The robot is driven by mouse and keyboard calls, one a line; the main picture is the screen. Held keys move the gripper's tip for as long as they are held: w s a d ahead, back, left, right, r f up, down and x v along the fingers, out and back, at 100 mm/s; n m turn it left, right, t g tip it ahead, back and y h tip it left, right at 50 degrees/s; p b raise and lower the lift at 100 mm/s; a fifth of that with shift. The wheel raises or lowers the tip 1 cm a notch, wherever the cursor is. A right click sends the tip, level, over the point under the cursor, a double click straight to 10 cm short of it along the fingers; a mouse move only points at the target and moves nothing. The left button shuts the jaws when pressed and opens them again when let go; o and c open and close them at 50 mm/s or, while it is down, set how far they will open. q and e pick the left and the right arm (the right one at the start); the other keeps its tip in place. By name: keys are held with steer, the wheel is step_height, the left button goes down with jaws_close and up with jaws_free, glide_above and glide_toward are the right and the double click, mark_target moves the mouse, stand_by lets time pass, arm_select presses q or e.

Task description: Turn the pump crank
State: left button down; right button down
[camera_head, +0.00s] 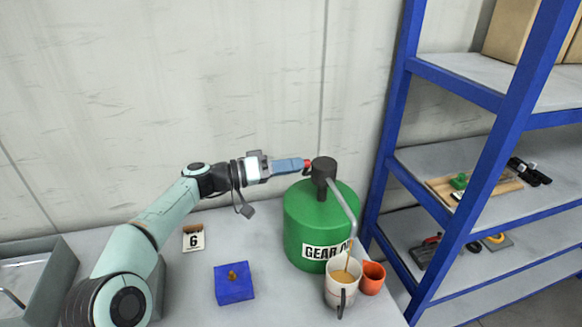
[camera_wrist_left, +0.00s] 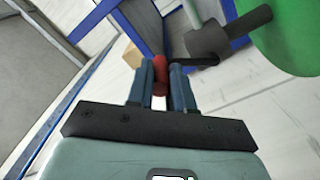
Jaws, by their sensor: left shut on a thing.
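A green pump can (camera_head: 320,215) labelled "GEAR O…" stands on the table, with a dark pump head (camera_head: 322,170) on top and a grey spout (camera_head: 343,210) bending down to the right. Its crank has a red knob (camera_head: 307,164) at the left of the head. My left gripper (camera_head: 304,165) is shut on the red knob; the left wrist view shows the knob (camera_wrist_left: 161,75) between the two blue fingers and the dark crank arm (camera_wrist_left: 194,62) leading to the pump head. Brownish liquid runs from the spout into a white mug (camera_head: 342,284). My right gripper is not in view.
An orange cup (camera_head: 372,278) stands just right of the mug. A blue-framed shelf (camera_head: 398,110) stands close at the right.

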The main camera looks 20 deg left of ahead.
arm_select(q)
steer(key=shift+r, duration=0.1)
stand_by(0.3)
steer(key=c, duration=1)
jaws_free()
steer(key=shift+a, duration=0.15)
steer(key=shift+b+v, duration=1.35)
steer(key=shift+v, duration=5.3)
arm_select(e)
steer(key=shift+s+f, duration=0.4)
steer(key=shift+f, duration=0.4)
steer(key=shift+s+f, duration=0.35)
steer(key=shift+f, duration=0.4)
